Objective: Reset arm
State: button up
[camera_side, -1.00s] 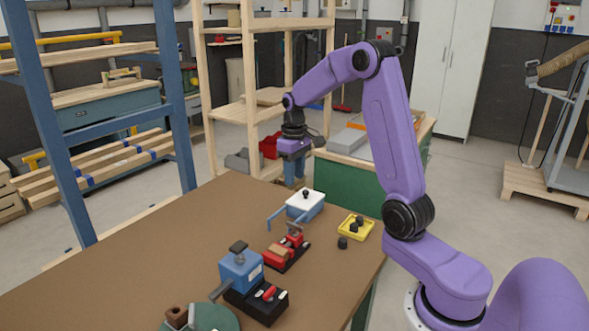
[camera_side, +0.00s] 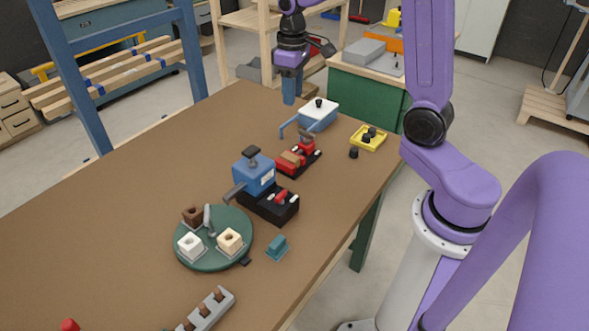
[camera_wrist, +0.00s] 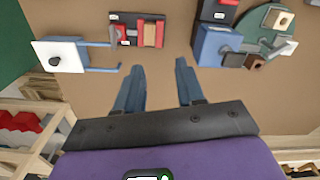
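My gripper (camera_side: 289,98) hangs, fingers down, over the far end of the brown table (camera_side: 110,200) in the side view. In the wrist view my gripper (camera_wrist: 158,75) has its two blue fingers spread apart with nothing between them. Bare table shows beyond the fingertips. The white-lidded blue box (camera_side: 318,113) with a black knob stands nearby, apart from the fingers; it also shows at the left of the wrist view (camera_wrist: 58,54). The red fixture (camera_side: 297,160) on a black base is nearer the side camera and appears at the top of the wrist view (camera_wrist: 137,30).
A blue block fixture (camera_side: 253,173), a green round plate (camera_side: 213,255) with several pieces, a teal piece (camera_side: 277,247) and a grey rack (camera_side: 210,308) lie along the table. A yellow tray (camera_side: 368,138) sits near the right edge. The table's left side is mostly clear.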

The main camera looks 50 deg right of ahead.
jog(key=s+a+n, duration=0.4)
jog(key=s+a, duration=0.2)
jog(key=s, duration=0.7)
jog(key=s+a+f+n, duration=0.1)
jog(key=s+a+n, duration=0.4)
jog(key=s, duration=0.8)
jog(key=shift+s+a+n, duration=0.3)
jog(key=shift+s+a, duration=0.05)
jog(key=shift+a, duration=0.05)
